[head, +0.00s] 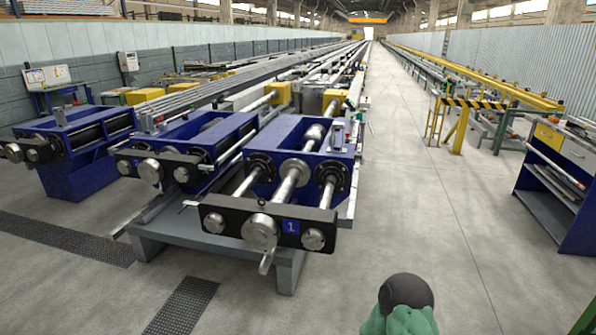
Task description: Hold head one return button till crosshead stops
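Head one is the nearest blue stretching head (290,140), in the centre of the head view. Its black crosshead (225,213) carries a blue plate marked "1" (291,227) and stands out in front of the blue frame on bright steel rods (290,183). A grip with a small lever (265,262) hangs at the crosshead's middle. A small grey box (337,135) stands on the frame's right side; I cannot make out a return button on it or elsewhere. Neither of my grippers shows in this view.
Two more blue heads stand to the left, one close by (190,150) and one farther off (75,150). A blue cabinet (560,185) and a yellow-black barrier (473,103) stand at the right.

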